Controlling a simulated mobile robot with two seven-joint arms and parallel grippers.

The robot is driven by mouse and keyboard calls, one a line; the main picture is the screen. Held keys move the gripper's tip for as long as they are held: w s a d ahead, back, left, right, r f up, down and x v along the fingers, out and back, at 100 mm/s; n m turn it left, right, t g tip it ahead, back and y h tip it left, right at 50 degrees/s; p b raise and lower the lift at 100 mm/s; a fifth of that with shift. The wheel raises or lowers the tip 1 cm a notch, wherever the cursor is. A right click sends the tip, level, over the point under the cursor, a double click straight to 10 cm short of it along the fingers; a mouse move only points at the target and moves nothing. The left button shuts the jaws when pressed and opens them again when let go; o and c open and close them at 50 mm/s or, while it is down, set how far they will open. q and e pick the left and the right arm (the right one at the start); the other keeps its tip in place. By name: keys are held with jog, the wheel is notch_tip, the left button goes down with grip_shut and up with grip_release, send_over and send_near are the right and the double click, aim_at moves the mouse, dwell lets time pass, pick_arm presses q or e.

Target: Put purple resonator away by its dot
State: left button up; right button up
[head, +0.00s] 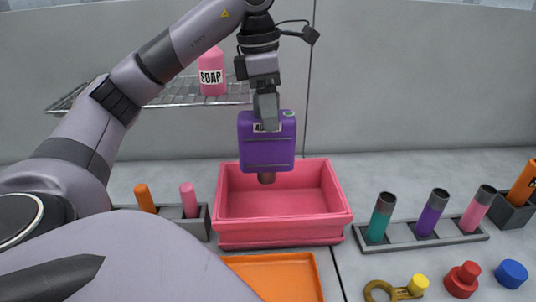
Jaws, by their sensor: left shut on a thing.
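The purple resonator (267,152) is a boxy purple body with a short dark pipe stub at its lower end. A small green dot (289,113) shows at its upper right corner. My left gripper (267,122) points down from above and is shut on the resonator's top. The resonator hangs upright, in front of the back wall of a pink bin (285,231) in the picture; its exact height over the bin is hard to tell. The bin looks empty. My right gripper is not in view.
An orange tray (318,280) lies in front of the bin. A grey rack (457,238) holds teal, purple and pink tubes to the right. A smaller holder (204,224) with orange and pink pieces stands left.

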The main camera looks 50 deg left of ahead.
aim_at(268, 170)
pick_arm(q)
notch_tip(268, 170, down, 9)
jog(key=b, duration=0.5)
jog(key=shift+f, duration=0.1)
jog(key=shift+f+b, duration=0.45)
jog(key=shift+f, duration=2.2)
jog(key=shift+f, duration=0.15)
jog(key=o, duration=1)
